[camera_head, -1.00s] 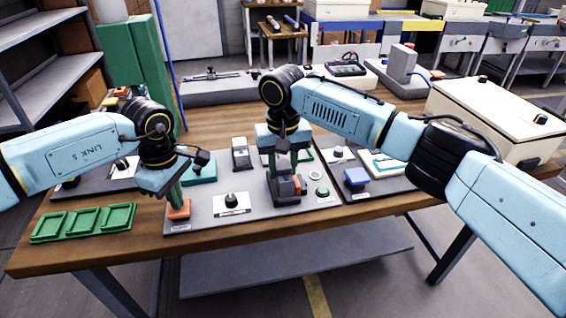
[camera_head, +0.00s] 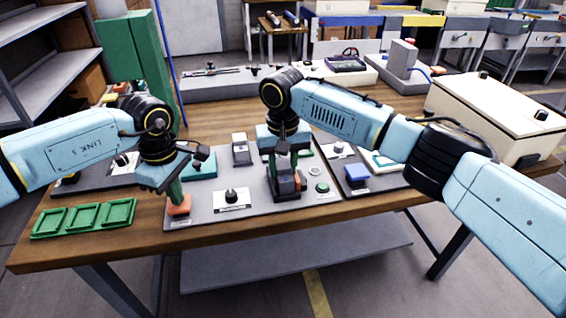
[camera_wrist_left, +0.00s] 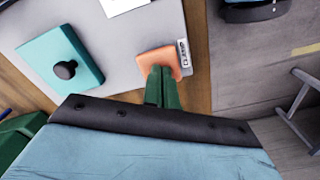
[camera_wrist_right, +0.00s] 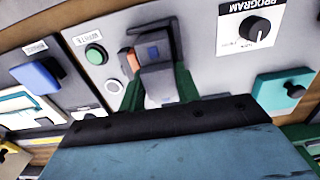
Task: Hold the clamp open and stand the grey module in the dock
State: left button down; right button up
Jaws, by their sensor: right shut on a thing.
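The grey module (camera_head: 283,164) is upright between the green fingers of my right gripper (camera_head: 282,160), over or in the dark dock (camera_head: 287,196). I cannot tell whether its foot rests on the dock. In the right wrist view the grey module (camera_wrist_right: 154,55) has a blue square on it, with a finger on each side. The orange clamp part (camera_wrist_right: 130,60) is beside it. My left gripper (camera_wrist_left: 163,80) has its green fingers together, with the tips at the orange pad (camera_wrist_left: 158,60) on the panel's corner. Whether they press it down is unclear.
A black program knob (camera_head: 231,196) stands left of the dock and a green button (camera_head: 322,187) to its right. A teal block (camera_head: 203,168) is behind my left gripper. Green trays (camera_head: 84,218) lie at the table's front left. A blue block (camera_head: 357,171) is on the right panel.

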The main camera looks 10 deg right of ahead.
pick_arm(q)
jog(key=shift+f, duration=0.1)
pick_arm(e)
jog(key=shift+f, duration=0.25)
jog(key=o, duration=1.1)
jog(key=shift+o, duration=0.2)
notch_tip(320, 180, up, 12)
notch_tip(320, 180, up, 6)
dwell(0.4)
